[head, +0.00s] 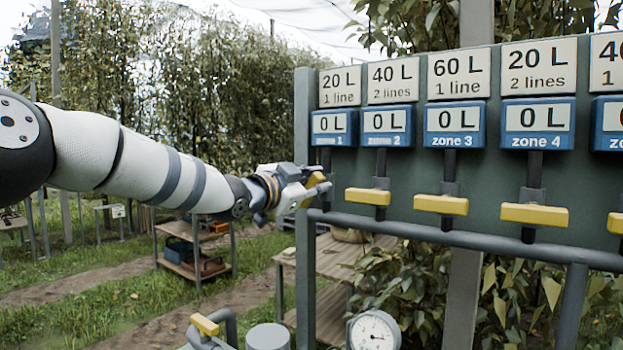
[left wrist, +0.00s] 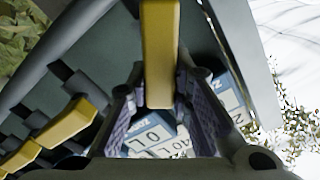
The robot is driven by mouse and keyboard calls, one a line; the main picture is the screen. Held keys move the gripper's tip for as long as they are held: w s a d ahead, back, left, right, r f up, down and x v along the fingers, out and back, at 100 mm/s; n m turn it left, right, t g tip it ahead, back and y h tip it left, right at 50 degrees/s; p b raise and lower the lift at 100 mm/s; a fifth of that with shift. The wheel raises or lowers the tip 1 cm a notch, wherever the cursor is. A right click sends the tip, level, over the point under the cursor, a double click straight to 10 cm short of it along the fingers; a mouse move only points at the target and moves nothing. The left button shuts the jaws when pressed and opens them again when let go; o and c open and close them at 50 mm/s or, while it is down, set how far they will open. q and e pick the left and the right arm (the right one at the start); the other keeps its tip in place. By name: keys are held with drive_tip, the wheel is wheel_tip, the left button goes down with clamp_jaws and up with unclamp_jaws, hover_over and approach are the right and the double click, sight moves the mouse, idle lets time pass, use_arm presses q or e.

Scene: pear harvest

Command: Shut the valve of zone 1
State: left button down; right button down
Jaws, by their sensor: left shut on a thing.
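The zone 1 valve has a yellow bar handle (head: 318,180), mostly covered by my left gripper (head: 316,184) in the head view. In the left wrist view the handle (left wrist: 160,50) lies between the two finger pads of the left gripper (left wrist: 160,112), which is shut on it. The handle looks tilted compared with the level handles of the neighbouring valves. Above it, the blue zone 1 meter (head: 333,123) reads 0 L, under a sign (head: 340,87) with 20 L, 1 line. My right gripper is not in view.
The zone 2 handle (head: 368,196) is close to the right of my gripper, then those of zone 3 (head: 441,205) and zone 4 (head: 534,215). A grey pipe (head: 450,236) runs below them. A gauge (head: 374,332) and another yellow handle (head: 205,324) stand lower down.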

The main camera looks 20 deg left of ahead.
use_arm(q)
drive_tip(key=m, duration=0.5)
drive_tip(key=shift+s+d+f+m, duration=0.1)
drive_tip(key=shift+d+f+m, duration=0.2)
drive_tip(key=shift+d+f, duration=0.1)
drive_tip(key=shift+f+m, duration=0.2)
drive_tip(key=shift+m, duration=1.1)
drive_tip(key=shift+f+m, duration=0.2)
drive_tip(key=shift+m, duration=1.1)
drive_tip(key=c, duration=1.4)
unclamp_jaws()
drive_tip(key=shift+c, duration=0.2)
drive_tip(key=shift+s, duration=0.1)
drive_tip(key=v, duration=1.2)
